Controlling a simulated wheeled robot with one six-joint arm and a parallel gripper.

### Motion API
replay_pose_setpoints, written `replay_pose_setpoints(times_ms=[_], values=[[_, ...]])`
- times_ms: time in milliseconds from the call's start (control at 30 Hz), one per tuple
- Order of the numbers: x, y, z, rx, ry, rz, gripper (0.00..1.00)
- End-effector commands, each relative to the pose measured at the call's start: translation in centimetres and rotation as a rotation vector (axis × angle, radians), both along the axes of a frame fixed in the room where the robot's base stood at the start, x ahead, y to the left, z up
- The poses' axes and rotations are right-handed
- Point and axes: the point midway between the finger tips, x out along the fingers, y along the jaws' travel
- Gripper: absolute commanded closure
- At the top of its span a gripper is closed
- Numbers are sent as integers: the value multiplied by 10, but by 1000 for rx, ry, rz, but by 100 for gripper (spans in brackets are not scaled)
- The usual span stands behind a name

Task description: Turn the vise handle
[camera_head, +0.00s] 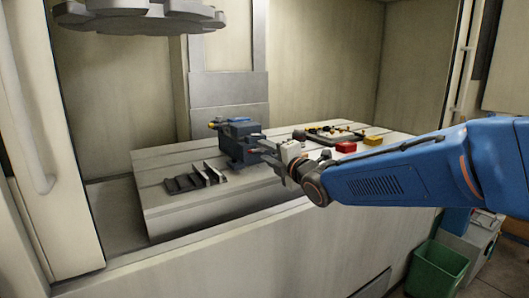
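The dark blue vise (238,152) sits on the slotted machine table (175,219), near the middle of the picture. A small part with a yellow-orange end (212,125) sticks out at its upper left. My gripper (268,152) reaches in from the right on my blue arm and is close to the vise's right side. I cannot tell whether it touches the vise or has hold of anything. The vise handle cannot be clearly made out; the gripper covers part of that side. The finger gap is too small to judge.
Dark grey stepped pieces (196,178) lie left of the vise. A tray with small parts (330,134), a red block (346,147) and a yellow block (373,140) are on the right. A grey column (228,92) stands behind; a large disc (138,18) hangs at upper left.

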Motion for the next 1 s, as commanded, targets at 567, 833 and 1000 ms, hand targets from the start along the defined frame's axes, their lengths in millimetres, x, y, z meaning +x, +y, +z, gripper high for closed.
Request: replay_pose_setpoints(times_ms=[567, 833, 1000], values=[[12, 8, 0, 0, 0, 0, 79], [12, 8, 0, 1, 2, 0, 100], [12, 8, -1, 21, 15, 0, 100]])
